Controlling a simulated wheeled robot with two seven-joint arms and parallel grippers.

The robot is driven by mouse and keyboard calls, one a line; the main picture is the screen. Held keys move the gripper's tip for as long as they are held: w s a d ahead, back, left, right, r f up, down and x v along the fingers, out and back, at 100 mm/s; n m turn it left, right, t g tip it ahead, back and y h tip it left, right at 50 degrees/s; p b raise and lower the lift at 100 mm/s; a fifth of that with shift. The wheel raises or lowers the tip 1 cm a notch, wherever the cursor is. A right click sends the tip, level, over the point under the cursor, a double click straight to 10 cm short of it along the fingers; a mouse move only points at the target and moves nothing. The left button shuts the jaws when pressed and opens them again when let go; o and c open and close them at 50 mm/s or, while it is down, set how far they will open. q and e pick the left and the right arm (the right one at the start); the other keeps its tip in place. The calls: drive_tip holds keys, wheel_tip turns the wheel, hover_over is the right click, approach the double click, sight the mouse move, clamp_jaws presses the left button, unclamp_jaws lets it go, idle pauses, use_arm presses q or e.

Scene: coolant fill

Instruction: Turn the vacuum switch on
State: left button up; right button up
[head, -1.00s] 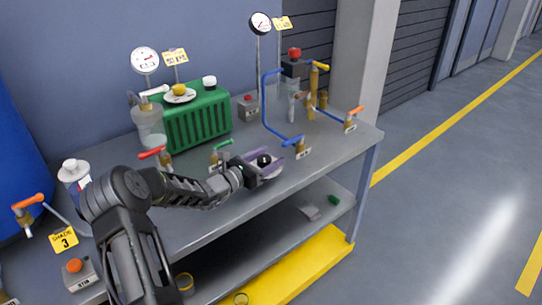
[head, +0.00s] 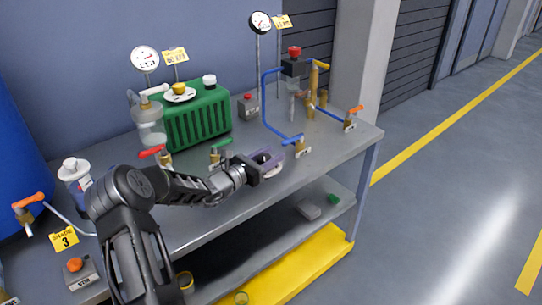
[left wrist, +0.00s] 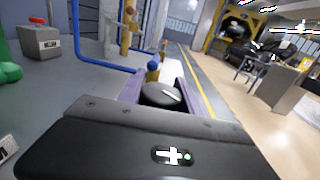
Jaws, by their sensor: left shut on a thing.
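My left gripper (head: 266,161) has purple fingers and is at the front edge of the workbench, right of the green-handled valve. In the left wrist view its fingers (left wrist: 160,88) sit either side of a round black knob (left wrist: 160,94) with a white pointer line, and they are shut on it. The knob appears to be the vacuum switch; its label is hidden. In the head view the gripper mostly covers the knob. The pointer slants in the left wrist view. My right gripper is not in view.
A blue-handled valve (head: 297,145) with a bent blue pipe stands close right of my gripper. The green-handled valve (head: 216,155) is to its left. A grey box with a red button (head: 248,106) and a green ribbed unit (head: 196,118) stand behind. The bench surface between them is partly clear.

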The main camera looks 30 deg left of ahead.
sight(258, 162)
use_arm(q)
drive_tip(key=shift+c, duration=1.2)
drive_tip(key=shift+d+m+g+h, duration=0.25)
drive_tip(key=shift+m+h, duration=0.55)
drive_tip(key=shift+h, duration=0.4)
clamp_jaws()
unclamp_jaws()
drive_tip(key=o, duration=1.4)
drive_tip(key=shift+c, duration=0.2)
drive_tip(key=shift+s+a, duration=0.1)
drive_tip(key=shift+s, duration=0.05)
drive_tip(key=b+v, duration=0.1)
drive_tip(key=v, duration=0.6)
drive_tip(key=shift+s+a, duration=0.1)
drive_tip(key=shift+s, duration=0.25)
